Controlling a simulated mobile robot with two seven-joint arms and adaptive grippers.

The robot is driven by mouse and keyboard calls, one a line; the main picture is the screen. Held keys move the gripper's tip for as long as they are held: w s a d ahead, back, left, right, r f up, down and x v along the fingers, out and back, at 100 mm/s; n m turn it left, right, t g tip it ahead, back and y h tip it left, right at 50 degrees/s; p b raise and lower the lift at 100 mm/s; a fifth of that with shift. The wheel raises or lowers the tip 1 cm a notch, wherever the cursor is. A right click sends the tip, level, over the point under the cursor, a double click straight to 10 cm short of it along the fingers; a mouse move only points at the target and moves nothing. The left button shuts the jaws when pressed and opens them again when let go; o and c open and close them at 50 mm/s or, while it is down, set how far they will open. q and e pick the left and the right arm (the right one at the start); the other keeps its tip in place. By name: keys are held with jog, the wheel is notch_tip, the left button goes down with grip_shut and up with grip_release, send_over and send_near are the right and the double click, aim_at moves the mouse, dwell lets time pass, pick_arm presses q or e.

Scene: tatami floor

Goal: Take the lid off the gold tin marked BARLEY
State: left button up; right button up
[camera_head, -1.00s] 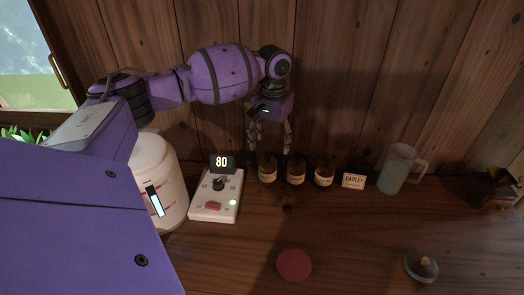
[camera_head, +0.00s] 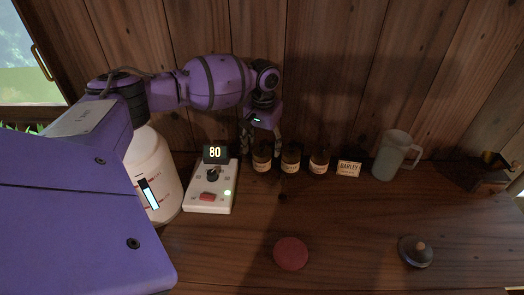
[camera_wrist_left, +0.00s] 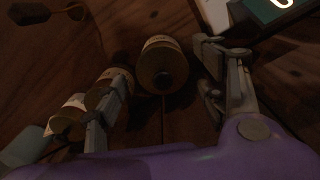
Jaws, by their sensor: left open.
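Three small gold-brown tins stand in a row by the back wall: the left tin (camera_head: 262,160), the middle tin (camera_head: 290,161) and the right tin (camera_head: 319,163). Their labels are too small to read. A small card (camera_head: 349,169) reading BARLEY stands right of them. My left gripper (camera_head: 261,146) is open, pointing down at the left tin, its fingers on either side of the tin's top. My right gripper is not in view.
A white device (camera_head: 212,190) showing 80 and a white canister (camera_head: 150,180) stand left of the tins. A red disc (camera_head: 291,253) and a dark round lid-like object (camera_head: 415,251) lie in front. The counter between is mostly clear.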

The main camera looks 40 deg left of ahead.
pick_arm(q)
jog(key=c, duration=1)
jog(key=shift+r, duration=0.15)
